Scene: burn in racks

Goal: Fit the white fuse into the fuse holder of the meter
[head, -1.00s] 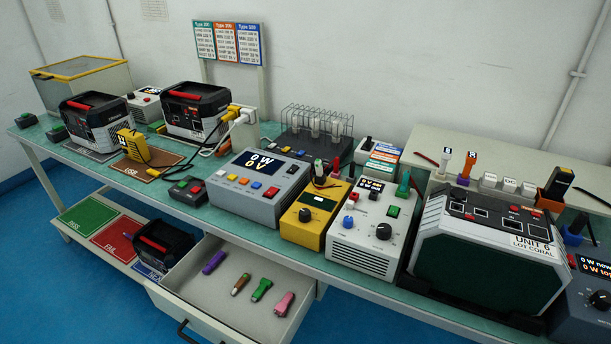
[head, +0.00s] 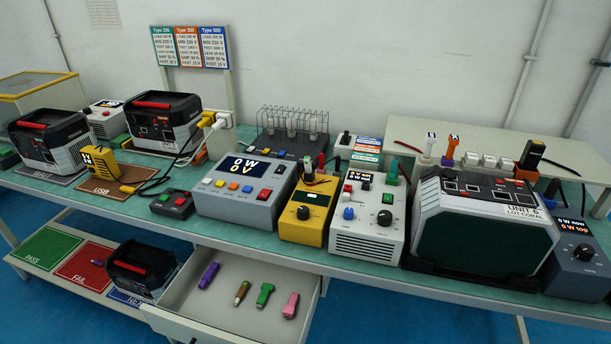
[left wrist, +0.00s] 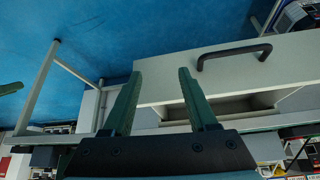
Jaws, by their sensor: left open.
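The yellow meter (head: 306,213) with a green display and a black dial stands on the bench between a grey power unit and a white unit. Red, green and dark parts crowd its top end, and I cannot make out a fuse holder there. I cannot pick out a white fuse for certain in either view. My left gripper (left wrist: 159,76) is open and empty in the left wrist view, with the drawer front and its dark handle (left wrist: 235,53) beyond its fingers. No gripper shows in the head view.
The open drawer (head: 222,322) below the bench holds purple, brown, green and pink pieces. The grey power unit (head: 235,210), white unit (head: 366,245) and big green-fronted unit (head: 484,240) crowd the bench. A wire rack (head: 291,125) stands behind.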

